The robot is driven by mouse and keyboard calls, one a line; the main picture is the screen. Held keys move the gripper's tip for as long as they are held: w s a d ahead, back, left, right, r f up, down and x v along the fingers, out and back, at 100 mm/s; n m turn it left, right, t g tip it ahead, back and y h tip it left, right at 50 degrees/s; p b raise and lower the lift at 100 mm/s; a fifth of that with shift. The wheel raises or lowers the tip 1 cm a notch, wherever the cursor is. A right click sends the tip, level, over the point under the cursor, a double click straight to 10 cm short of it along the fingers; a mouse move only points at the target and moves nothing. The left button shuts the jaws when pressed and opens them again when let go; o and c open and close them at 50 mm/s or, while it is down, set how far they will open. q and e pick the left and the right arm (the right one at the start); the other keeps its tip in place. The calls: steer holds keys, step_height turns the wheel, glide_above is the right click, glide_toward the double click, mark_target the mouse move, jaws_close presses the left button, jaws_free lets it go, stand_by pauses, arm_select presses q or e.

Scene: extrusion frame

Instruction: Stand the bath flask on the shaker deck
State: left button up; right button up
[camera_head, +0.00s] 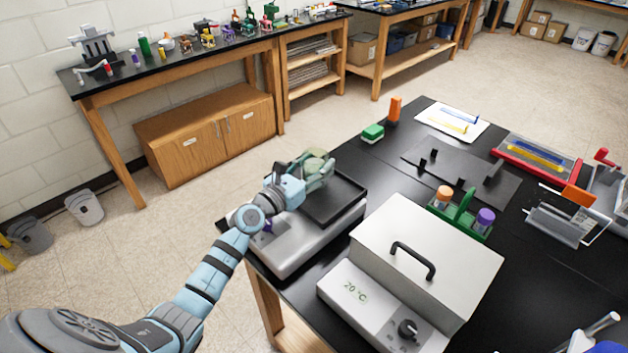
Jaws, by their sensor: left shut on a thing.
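My left gripper (312,176) is shut on a pale green, see-through flask (317,158). The fingers cover part of the flask, and it looks about upright. The gripper and flask are over the back part of the shaker's black deck (335,203). I cannot tell whether the flask's base touches the deck, as the gripper hides it. The shaker (290,248) has a grey body and stands at the table's left edge. The water bath (350,292), reading 20 °C, stands to its right with its grey lid (428,238) closed. My right gripper is not in view.
A green rack (462,212) with orange-capped and purple-capped bottles stands behind the bath. A green box (372,133) and an orange cylinder (395,109) are farther back. The black table between shaker and these is clear. Partly cut-off blue and grey parts show at bottom right.

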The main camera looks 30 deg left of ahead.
arm_select(q)
step_height(320, 180, down, 2)
steer(key=shift+b, duration=0.3)
steer(key=shift+r, duration=0.15)
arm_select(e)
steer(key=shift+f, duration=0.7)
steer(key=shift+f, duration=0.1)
arm_select(q)
steer(key=o, duration=1.2)
